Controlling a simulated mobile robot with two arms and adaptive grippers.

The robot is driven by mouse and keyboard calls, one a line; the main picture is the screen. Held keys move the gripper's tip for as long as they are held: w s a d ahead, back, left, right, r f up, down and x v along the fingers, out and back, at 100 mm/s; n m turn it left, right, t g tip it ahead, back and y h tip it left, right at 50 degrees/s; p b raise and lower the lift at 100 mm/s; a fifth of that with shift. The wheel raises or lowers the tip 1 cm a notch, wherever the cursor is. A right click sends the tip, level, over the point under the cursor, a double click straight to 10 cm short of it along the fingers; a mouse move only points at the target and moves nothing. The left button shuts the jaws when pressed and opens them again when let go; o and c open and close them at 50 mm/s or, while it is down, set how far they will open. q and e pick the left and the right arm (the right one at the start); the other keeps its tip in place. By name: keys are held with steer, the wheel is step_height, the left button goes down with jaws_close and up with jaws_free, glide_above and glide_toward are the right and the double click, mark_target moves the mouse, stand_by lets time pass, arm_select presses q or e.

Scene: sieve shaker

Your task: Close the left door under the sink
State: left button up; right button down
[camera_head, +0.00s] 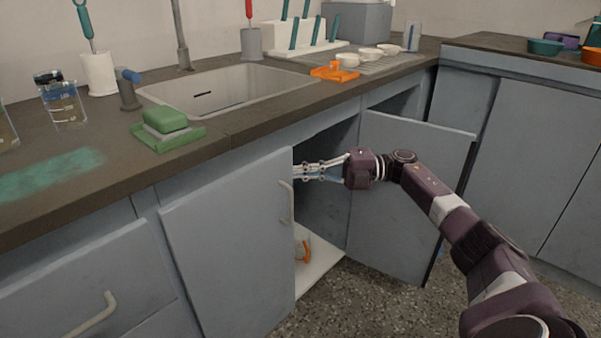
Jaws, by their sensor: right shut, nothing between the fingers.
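The left door (225,245) under the sink is a blue-grey panel with a pale curved handle (286,203) near its free right edge. It looks slightly ajar; how far is hard to tell. The right door (405,200) stands wide open, swung out to the right. My right gripper (300,171) is shut and empty, its fingers pointing left at the free edge of the left door, just above and right of the handle. Its tips are partly hidden by that edge, and I cannot tell if they touch. My left gripper is out of view.
An orange item (302,248) sits inside the cabinet on its pale floor (320,268). The sink (225,90) is in the counter above. A drawer (85,285) is left of the left door. Speckled floor (350,310) lies free in front.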

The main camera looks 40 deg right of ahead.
steer(key=v, duration=0.7)
steer(key=shift+s+d, duration=0.15)
steer(key=shift+d, duration=0.05)
steer(key=shift+f, duration=0.1)
